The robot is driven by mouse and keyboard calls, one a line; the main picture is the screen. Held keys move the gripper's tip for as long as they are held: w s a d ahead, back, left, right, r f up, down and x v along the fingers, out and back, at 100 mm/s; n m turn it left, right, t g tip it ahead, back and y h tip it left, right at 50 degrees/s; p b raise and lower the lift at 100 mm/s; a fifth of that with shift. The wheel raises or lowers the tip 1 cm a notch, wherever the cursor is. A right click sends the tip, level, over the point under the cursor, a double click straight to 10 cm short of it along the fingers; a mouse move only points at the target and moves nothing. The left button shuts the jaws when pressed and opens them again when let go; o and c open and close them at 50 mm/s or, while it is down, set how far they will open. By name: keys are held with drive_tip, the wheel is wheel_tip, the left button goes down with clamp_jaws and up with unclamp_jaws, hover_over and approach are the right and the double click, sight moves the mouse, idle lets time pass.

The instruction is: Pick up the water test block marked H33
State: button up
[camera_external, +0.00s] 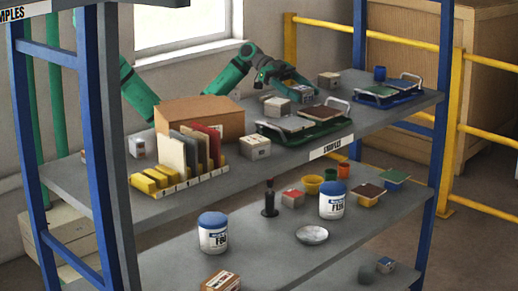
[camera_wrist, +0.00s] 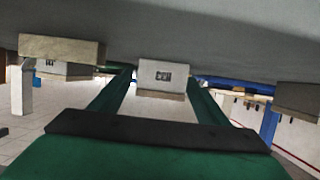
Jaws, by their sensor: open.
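My green gripper (camera_external: 298,84) reaches over the top shelf from the back in the external view. Its two fingers are open in the wrist view (camera_wrist: 160,88). A pale block (camera_wrist: 162,74) shows between the fingers there, with a gap on each side. Its dark mark is upside down and small, and looks like H33. In the external view this block (camera_external: 307,97) is partly hidden by the gripper. Similar pale blocks stand nearby: one to the left (camera_external: 277,107), one behind right (camera_external: 328,80), and one nearer the front (camera_external: 256,148).
A green tray (camera_external: 318,135) with sample tiles lies in front of the gripper. A blue tray (camera_external: 405,97) lies to the right. A cardboard box (camera_external: 190,117) and a yellow tile rack (camera_external: 196,179) stand left. Blue uprights (camera_external: 443,110) frame the shelves.

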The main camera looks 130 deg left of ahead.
drive_tip(key=shift+r, duration=0.1)
drive_tip(key=c, duration=1.4)
